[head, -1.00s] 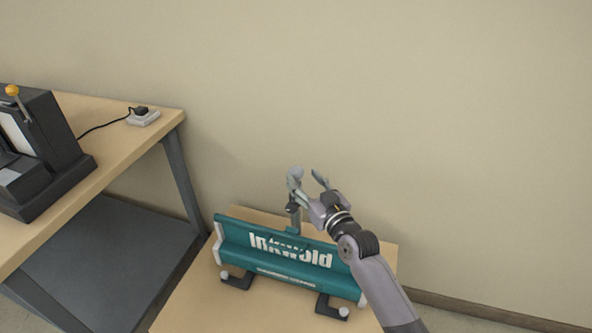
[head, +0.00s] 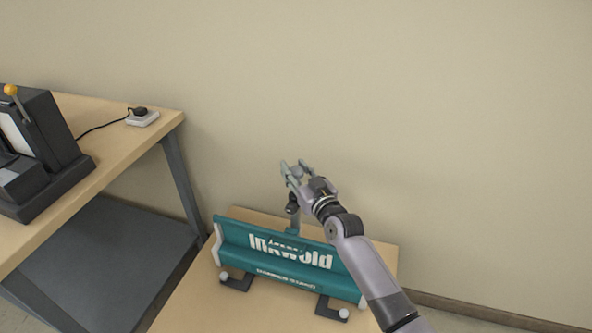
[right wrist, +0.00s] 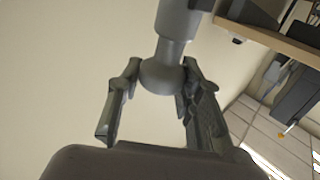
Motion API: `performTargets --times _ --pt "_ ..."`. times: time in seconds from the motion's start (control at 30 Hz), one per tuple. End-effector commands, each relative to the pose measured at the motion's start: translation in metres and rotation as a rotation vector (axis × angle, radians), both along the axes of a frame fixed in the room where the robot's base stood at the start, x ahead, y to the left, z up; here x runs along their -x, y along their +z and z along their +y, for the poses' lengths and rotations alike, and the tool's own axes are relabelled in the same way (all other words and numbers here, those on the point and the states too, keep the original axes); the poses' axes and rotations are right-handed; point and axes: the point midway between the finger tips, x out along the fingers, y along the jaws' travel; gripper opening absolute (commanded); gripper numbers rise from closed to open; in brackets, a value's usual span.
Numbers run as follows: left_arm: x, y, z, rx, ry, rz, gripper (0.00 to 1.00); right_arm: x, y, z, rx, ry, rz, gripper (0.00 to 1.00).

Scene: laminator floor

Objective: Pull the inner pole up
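The inner pole (head: 292,224) is a thin grey post behind the teal banner base (head: 240,238), with a dark collar (head: 291,204) partway up. It ends in a rounded grey knob (head: 296,172), which also shows in the right wrist view (right wrist: 161,77). My right gripper (head: 294,169) is at the knob, its fingers spread with one on each side. In the right wrist view the fingertips of that gripper (right wrist: 160,75) are close beside the knob. I cannot tell whether they touch it. My left gripper is not in view.
The banner base stands on dark feet on a small wooden table (head: 190,305). A wooden desk (head: 115,160) at the left holds a dark machine (head: 45,155) and a power socket (head: 142,117). The wall (head: 430,120) is behind; the air above the pole is clear.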

Motion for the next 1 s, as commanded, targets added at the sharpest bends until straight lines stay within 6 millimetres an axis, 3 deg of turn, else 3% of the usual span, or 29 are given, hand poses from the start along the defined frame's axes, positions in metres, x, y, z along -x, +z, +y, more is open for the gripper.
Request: performTargets --times 0.47,0.83,1.0 --pt "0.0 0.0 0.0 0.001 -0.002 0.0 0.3 0.0 0.0 -0.001 0.001 -0.002 0.0 0.0" --pt "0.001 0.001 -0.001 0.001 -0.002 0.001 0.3 -0.001 0.002 -0.001 0.002 -0.002 -0.001 0.0" --pt "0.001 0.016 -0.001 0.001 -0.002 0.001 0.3 -0.001 0.021 -0.001 0.0 -0.002 -0.003 0.0"
